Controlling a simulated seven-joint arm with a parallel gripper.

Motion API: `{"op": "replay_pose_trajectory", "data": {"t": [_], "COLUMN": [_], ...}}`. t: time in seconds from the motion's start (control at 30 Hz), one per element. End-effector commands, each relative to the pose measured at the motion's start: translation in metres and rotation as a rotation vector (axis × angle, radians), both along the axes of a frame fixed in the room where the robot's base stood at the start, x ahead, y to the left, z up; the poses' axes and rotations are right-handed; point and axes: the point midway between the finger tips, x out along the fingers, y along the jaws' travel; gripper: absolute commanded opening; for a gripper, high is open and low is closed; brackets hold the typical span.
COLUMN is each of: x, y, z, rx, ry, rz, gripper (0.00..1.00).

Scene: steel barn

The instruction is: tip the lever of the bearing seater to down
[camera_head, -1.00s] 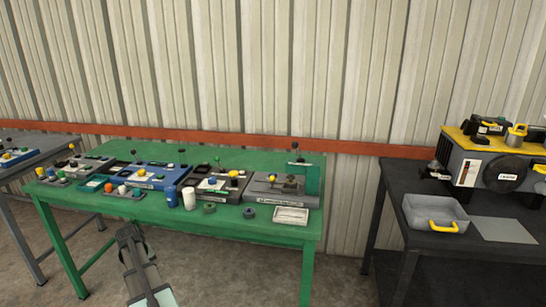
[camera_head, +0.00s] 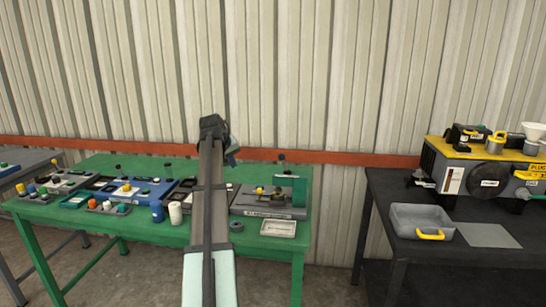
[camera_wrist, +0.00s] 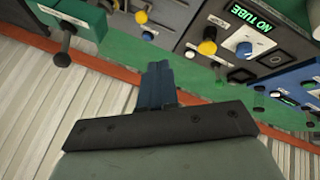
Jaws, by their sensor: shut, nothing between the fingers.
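A grey machine (camera_head: 262,210) with a green upright frame (camera_head: 291,190) stands at the right end of the green table; I take it for the bearing seater, as its label is too small to read. A lever with a black ball (camera_head: 281,157) shows at the top of its frame, with the ball up. The wrist view is turned over and shows the frame (camera_wrist: 75,18) and the lever ball (camera_wrist: 62,59) at upper left. My gripper (camera_head: 213,124) is raised above the table, left of the lever and apart from it. Its blue fingers (camera_wrist: 157,72) are together and empty.
My arm hides part of the neighbouring machine, whose "NO TUBE" display (camera_wrist: 252,35) and yellow knob (camera_wrist: 207,47) show in the wrist view. A white tray (camera_head: 278,235) lies in front of the grey machine. A dark table (camera_head: 350,236) stands at right.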

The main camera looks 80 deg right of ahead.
Motion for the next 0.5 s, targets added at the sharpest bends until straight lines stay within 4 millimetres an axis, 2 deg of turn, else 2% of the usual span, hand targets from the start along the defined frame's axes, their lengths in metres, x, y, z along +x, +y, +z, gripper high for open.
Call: {"op": "replay_pose_trajectory", "data": {"t": [0.03, 0.1, 0.2, 0.37, 0.5], "x": [-0.023, -0.046, -0.07, -0.087, -0.09], "y": [-0.007, -0.01, -0.012, -0.014, -0.02], "z": [0.02, 0.039, 0.058, 0.07, 0.062], "rx": [-0.015, -0.03, -0.044, -0.052, -0.052], "ry": [0.006, 0.016, 0.028, 0.035, 0.037], "rz": [-0.022, -0.044, -0.067, -0.082, -0.082], "gripper": [0.0, 0.0, 0.0, 0.0, 0.0]}}
